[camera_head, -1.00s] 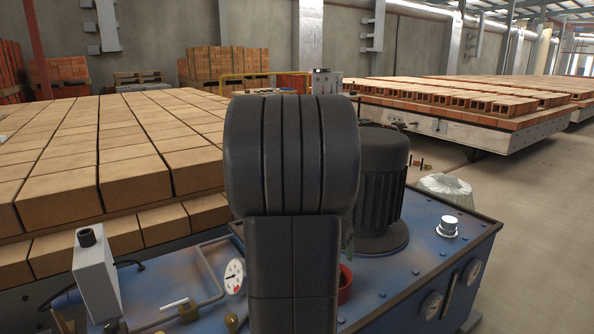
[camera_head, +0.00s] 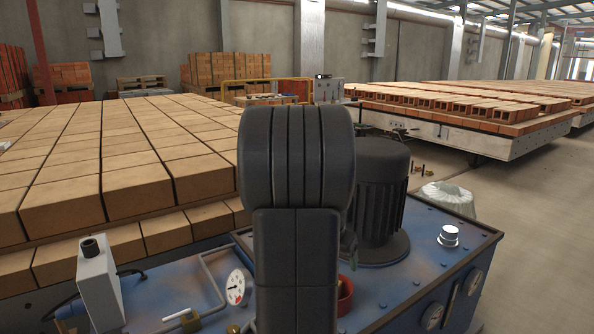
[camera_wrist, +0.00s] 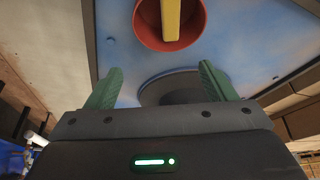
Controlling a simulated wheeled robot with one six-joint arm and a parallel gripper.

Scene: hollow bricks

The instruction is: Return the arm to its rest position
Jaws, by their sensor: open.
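My arm fills the middle of the head view as a dark, ribbed link seen from behind, and it hides most of what lies beyond it. My gripper (camera_wrist: 161,66) shows in the wrist view with its two green fingers wide apart and nothing between them. Beyond the fingers is a red round pot (camera_wrist: 146,36) with a yellow bar-like thing (camera_wrist: 171,18) in it, on a blue surface. The red pot's edge also shows in the head view (camera_head: 346,296), just right of my arm. The gripper and pot look apart.
A blue machine top (camera_head: 400,285) carries a dark motor (camera_head: 378,200), a gauge (camera_head: 236,287) and a grey box (camera_head: 98,283). Stacked bricks (camera_head: 80,190) are close on the left. A loaded brick platform (camera_head: 480,135) stands at the right.

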